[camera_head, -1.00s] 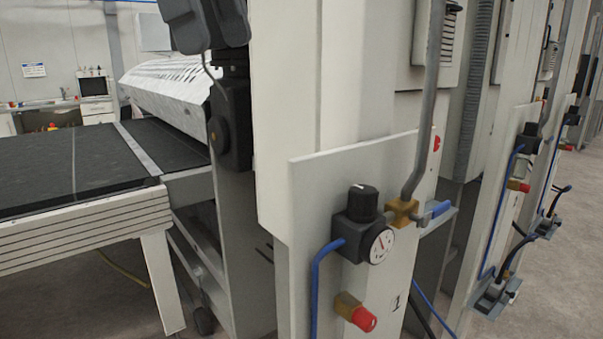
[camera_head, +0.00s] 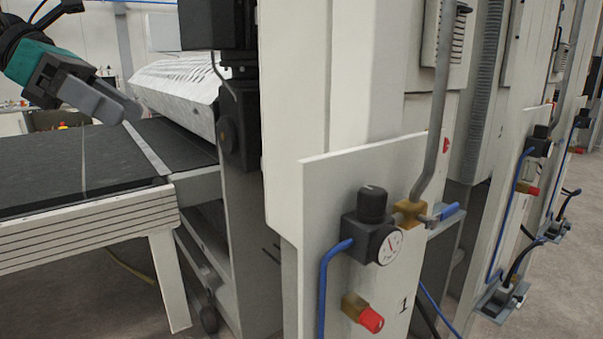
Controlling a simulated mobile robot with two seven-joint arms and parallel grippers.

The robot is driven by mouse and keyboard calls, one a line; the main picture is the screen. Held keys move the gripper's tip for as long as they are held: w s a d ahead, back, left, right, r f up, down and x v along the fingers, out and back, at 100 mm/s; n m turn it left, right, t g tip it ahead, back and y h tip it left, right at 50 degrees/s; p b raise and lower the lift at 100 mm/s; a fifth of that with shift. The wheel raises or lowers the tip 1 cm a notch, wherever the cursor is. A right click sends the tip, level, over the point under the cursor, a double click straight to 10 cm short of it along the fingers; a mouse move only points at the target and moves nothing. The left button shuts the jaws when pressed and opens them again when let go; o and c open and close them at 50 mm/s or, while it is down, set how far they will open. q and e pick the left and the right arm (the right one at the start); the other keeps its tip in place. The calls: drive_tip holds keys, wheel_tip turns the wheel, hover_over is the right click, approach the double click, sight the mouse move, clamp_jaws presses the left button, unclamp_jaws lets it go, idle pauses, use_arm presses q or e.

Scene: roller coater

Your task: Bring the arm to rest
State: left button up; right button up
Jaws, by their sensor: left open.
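My left gripper (camera_head: 112,106) comes in from the upper left, with a teal wrist and grey fingers. It hangs in the air in front of the far part of the conveyor and holds nothing that I can see. The gap between its fingers hardly shows from this angle. My right gripper is out of view.
A dark conveyor belt (camera_head: 55,168) on a white frame runs in from the left to the coater. A machine panel (camera_head: 330,200) stands close in the middle, with a pressure regulator and gauge (camera_head: 388,247), a red-capped valve (camera_head: 369,319) and a blue hose (camera_head: 324,285). Bare floor (camera_head: 560,260) shows at right.

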use_arm(q)
drive_tip(key=w+d+f+n+t+h, duration=0.1)
drive_tip(key=w+d+f+n+h, duration=0.2)
drive_tip(key=f, duration=0.4)
drive_tip(key=w+d+f+n+t+h, duration=0.1)
drive_tip(key=d+f+n+t+h, duration=0.15)
drive_tip(key=f+n, duration=0.45)
wheel_tip(320, 180, down, 14)
drive_tip(key=a+n+t+y, duration=0.25)
drive_tip(key=n+t, duration=0.45)
drive_tip(key=n, duration=0.5)
drive_tip(key=s+a+f+n+g+y, duration=0.1)
drive_tip(key=s+a+f+n+y, duration=0.5)
drive_tip(key=s+f+n, duration=0.55)
drive_tip(key=s+a+f+n+g+y, duration=0.2)
drive_tip(key=s+a+f+n+y, duration=0.6)
drive_tip(key=f, duration=0.7)
drive_tip(key=s+d+f+n+t+h, duration=0.1)
drive_tip(key=d+n, duration=0.5)
drive_tip(key=d, duration=1.2)
drive_tip(key=shift+s+d+f+t+h, duration=0.4)
drive_tip(key=shift+s+h, duration=0.2)
drive_tip(key=shift+h, duration=0.1)
drive_tip(key=shift+n, duration=0.25)
